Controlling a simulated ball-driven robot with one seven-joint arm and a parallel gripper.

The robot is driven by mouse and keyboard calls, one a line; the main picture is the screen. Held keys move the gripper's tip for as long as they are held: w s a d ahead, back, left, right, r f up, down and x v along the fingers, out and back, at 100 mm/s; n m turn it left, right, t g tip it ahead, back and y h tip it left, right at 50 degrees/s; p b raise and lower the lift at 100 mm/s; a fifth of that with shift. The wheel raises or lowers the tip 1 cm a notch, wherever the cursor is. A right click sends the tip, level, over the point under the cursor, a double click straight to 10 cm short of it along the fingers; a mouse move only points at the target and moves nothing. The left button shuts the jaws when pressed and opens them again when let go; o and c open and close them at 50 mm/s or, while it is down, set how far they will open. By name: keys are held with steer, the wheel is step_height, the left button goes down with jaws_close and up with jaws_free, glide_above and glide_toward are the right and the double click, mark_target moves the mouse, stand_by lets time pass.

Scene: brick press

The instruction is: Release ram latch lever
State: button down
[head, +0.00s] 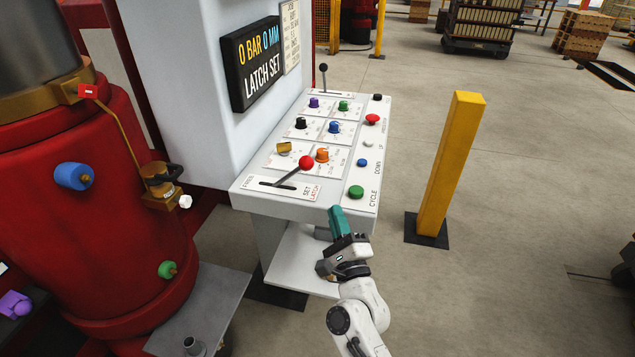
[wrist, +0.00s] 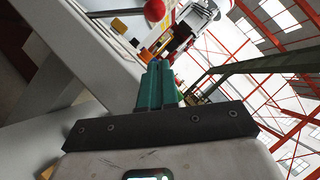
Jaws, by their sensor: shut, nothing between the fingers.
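The ram latch lever (head: 291,175) is a dark rod with a red ball knob (head: 306,162), at the near end of the console (head: 290,206). It leans to the right in its slot, toward the side marked SET LATCH; the other end of the slot is marked FREE. The display (head: 259,62) reads 0 BAR, 0 MM, LATCH SET. My gripper (head: 336,213), with teal fingers, is shut and empty just off the console's near edge, below and right of the knob. In the wrist view the fingers (wrist: 157,88) are together and the red knob (wrist: 154,10) shows beyond them.
Several coloured knobs fill the panel behind the lever. A green CYCLE button (head: 356,192) and a red button (head: 372,119) line its right side. A second, black-knobbed lever (head: 323,78) stands at the far end. A yellow post (head: 451,165) stands right of my arm.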

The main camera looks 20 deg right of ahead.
mark_target(312, 167)
steer(key=b+x, duration=0.1)
steer(key=x, duration=0.5)
steer(key=shift+w+d+r, duration=0.1)
steer(key=shift+w+d, duration=0.05)
steer(key=shift+w, duration=0.1)
steer(key=shift+w+a+r+p, duration=0.7)
steer(key=shift+a+r+p, duration=0.1)
steer(key=shift+r+p, duration=0.1)
steer(key=shift+w+a+r, duration=0.25)
steer(key=shift+w+a, duration=0.1)
steer(key=shift+w, duration=0.05)
steer(key=shift+w+a+r+p, duration=0.1)
steer(key=shift+a+r+p, duration=0.05)
steer(key=shift+r+p, duration=0.2)
steer(key=shift+w+a+r+p, duration=0.1)
steer(key=shift+a+r+p, duration=0.05)
steer(key=shift+r+p, duration=0.25)
steer(key=w+a+r+p, duration=0.2)
steer(key=w+a+r, duration=0.4)
steer(key=a, duration=0.2)
steer(key=shift+a, duration=0.25)
